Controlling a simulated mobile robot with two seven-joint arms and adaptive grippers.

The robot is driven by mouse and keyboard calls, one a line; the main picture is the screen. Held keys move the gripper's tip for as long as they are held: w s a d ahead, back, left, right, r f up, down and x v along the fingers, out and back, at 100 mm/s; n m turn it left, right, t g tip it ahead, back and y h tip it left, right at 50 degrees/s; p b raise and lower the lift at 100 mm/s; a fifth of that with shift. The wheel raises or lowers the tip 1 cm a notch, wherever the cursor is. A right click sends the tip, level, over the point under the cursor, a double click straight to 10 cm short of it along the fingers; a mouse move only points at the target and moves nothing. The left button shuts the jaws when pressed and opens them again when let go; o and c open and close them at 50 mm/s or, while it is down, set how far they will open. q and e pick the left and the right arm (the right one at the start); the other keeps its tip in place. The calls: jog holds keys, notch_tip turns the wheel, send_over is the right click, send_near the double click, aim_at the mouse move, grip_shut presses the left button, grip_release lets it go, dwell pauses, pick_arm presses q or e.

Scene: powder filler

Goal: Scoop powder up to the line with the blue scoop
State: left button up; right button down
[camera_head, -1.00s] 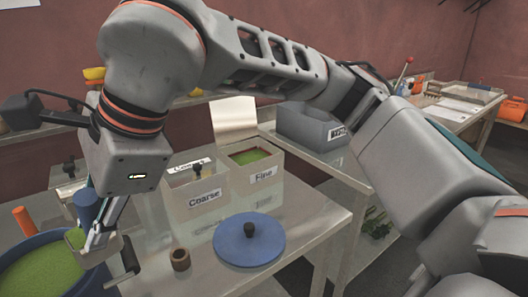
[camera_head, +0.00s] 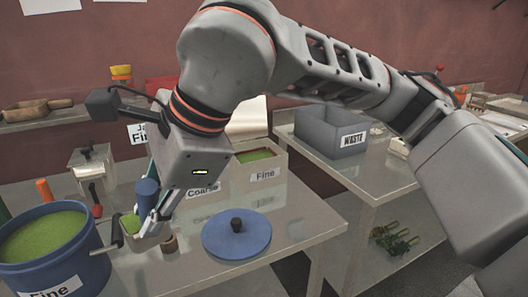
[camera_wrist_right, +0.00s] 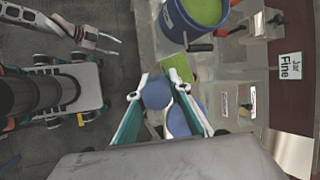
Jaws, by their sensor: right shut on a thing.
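My right gripper (camera_head: 150,215) is shut on the blue handle of the scoop (camera_head: 147,192). The handle also shows between the fingers in the right wrist view (camera_wrist_right: 157,95). Green powder (camera_head: 131,223) fills the scoop's pale cup; its fill line cannot be made out. The scoop is just right of the blue pot (camera_head: 60,263), apart from its green powder (camera_head: 42,236). The pot is labelled Fine and also shows at the top of the right wrist view (camera_wrist_right: 172,22). My left gripper (camera_wrist_right: 108,42) is open and empty at the upper left of that view.
A blue lid (camera_head: 237,242) with a dark knob lies on the table. A small brown ring (camera_head: 170,243) is near the scoop. A grey waste bin (camera_head: 320,132) is on the back table. An orange handle (camera_head: 43,190) rises behind the pot.

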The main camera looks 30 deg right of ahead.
jog(key=d+f+n+g, duration=0.2)
jog(key=d+f+n, duration=0.3)
jog(key=f, duration=0.7)
jog(key=d+f+n+g, duration=0.3)
jog(key=d+f+n, duration=0.2)
jog(key=d+f, duration=0.5)
jog(key=w+d+f+n+g, duration=0.1)
jog(key=d+f+n+g, duration=0.2)
jog(key=f, duration=1.2)
jog(key=d+n, duration=0.2)
jog(key=d, duration=0.2)
jog(key=shift+d+f, duration=0.35)
jog(key=shift+d, duration=0.05)
jog(key=shift+d, duration=0.15)
